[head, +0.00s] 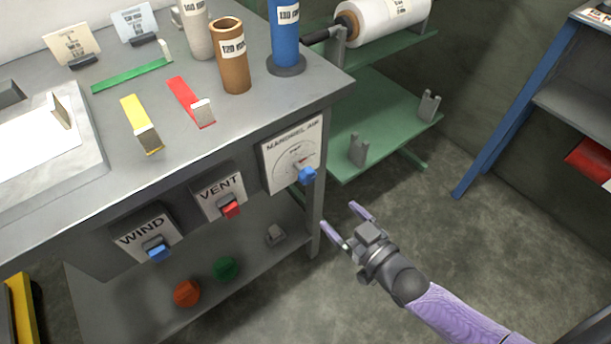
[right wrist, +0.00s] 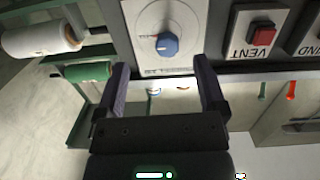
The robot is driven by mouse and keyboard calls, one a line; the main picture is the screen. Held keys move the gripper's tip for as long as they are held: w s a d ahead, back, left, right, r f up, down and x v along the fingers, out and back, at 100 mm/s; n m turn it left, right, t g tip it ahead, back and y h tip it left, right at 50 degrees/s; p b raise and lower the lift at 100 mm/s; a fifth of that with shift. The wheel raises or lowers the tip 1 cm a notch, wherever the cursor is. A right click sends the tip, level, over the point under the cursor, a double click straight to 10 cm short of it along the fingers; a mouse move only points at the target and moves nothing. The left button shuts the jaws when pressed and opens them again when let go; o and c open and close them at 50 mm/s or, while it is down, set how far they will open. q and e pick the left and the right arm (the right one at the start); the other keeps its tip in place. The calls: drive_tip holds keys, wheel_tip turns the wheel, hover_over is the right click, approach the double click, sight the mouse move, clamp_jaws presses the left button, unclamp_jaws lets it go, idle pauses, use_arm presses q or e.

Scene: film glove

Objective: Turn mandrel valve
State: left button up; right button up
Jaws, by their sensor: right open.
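The mandrel valve is a blue knob (head: 307,175) on the white MANDREL AIR panel (head: 280,160), at the right end of the bench front. A dial with a small red needle is on the panel above the knob. My right gripper (head: 339,214) is open and empty, to the right of and below the knob in the head view, apart from it. In the right wrist view the knob (right wrist: 167,44) shows between the two spread fingers, just beyond their tips. My left gripper is not in view.
The VENT panel (head: 219,191) with a red button and the WIND panel (head: 146,234) with a blue switch sit left on the bench front. A green rack (head: 385,125) with a white film roll (head: 385,18) stands behind. Floor around my right arm is clear.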

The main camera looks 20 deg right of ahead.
sight(310, 180)
drive_tip(key=shift+t+y, duration=0.3)
drive_tip(key=shift+t, duration=0.2)
drive_tip(key=b+x, duration=0.1)
drive_tip(key=x, duration=0.2)
drive_tip(key=r+b+x, duration=0.1)
drive_tip(key=x, duration=0.2)
drive_tip(key=r+b+x, duration=0.1)
drive_tip(key=x, duration=0.2)
drive_tip(key=shift+w+a, duration=0.25)
drive_tip(key=shift+w+a+r, duration=0.15)
drive_tip(key=shift+w+a, duration=0.05)
drive_tip(key=shift+w, duration=0.3)
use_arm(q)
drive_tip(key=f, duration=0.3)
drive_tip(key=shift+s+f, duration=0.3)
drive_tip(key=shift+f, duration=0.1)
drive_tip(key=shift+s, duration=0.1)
use_arm(e)
drive_tip(key=shift+c, duration=0.3)
drive_tip(key=c, duration=0.7)
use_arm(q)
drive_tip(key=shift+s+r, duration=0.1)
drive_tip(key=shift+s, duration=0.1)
use_arm(e)
clamp_jaws()
